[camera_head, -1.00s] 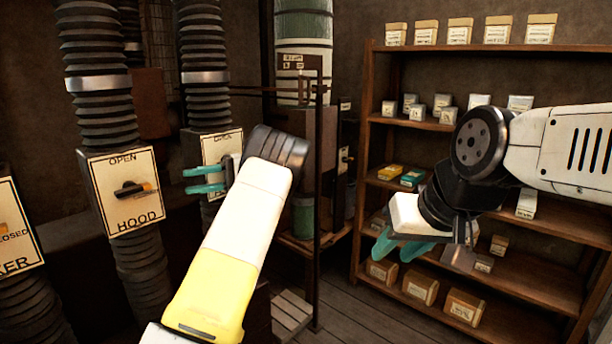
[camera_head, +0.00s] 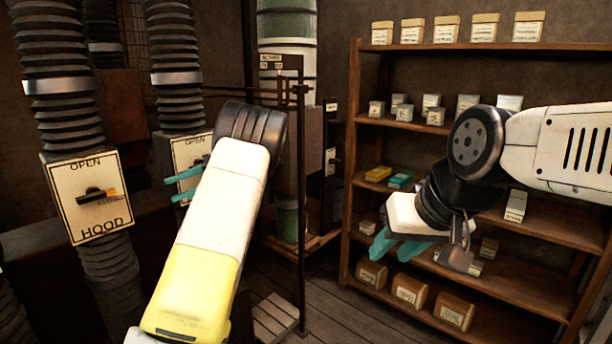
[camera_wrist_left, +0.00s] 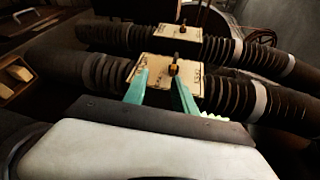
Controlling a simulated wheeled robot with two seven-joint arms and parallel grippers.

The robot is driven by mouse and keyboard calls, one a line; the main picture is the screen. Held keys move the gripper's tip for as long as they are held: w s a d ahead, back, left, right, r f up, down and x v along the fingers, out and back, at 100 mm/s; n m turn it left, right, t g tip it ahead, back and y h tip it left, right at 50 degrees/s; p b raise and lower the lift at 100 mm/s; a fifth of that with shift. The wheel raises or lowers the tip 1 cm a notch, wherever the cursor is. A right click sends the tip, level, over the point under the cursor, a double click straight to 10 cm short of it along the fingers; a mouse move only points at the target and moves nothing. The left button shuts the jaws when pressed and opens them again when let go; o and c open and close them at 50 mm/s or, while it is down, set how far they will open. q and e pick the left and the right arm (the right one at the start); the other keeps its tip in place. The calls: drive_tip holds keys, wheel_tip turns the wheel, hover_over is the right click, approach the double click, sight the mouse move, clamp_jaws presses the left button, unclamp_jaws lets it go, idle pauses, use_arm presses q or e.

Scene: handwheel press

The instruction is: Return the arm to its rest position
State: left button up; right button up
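My left gripper (camera_head: 184,184) is in front of the ribbed ducts in the head view, its teal fingers pointing left, its body hidden behind my own white and yellow arm. In the left wrist view its fingers (camera_wrist_left: 162,92) are spread apart with nothing between them. A boxed duct switch (camera_wrist_left: 163,72) shows beyond the fingertips. My right gripper (camera_head: 395,248) hangs before the shelf on the right, its teal fingers pointing down and left. The fingers look apart and nothing shows between them.
The HOOD switch box (camera_head: 88,195) sits on a ribbed duct at left. A second labelled box (camera_head: 190,158) is partly behind my left gripper. A wooden shelf (camera_head: 355,150) with several small boxes stands at right.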

use_arm(q)
drive_tip(key=s+d+f+m+t+h, duration=0.1)
drive_tip(key=s+t+h, duration=0.1)
drive_tip(key=s+h, duration=0.3)
drive_tip(key=s+f+m+t+h, duration=0.1)
drive_tip(key=s+m+t+h, duration=0.1)
drive_tip(key=s+t+h, duration=0.3)
drive_tip(key=s+d+r+m+t+h, duration=0.2)
drive_tip(key=s+d+t+h, duration=0.4)
drive_tip(key=s+d, duration=1)
drive_tip(key=shift+s+d+r+t, duration=0.25)
drive_tip(key=shift+s+d+t, duration=0.05)
drive_tip(key=shift+d, duration=0.1)
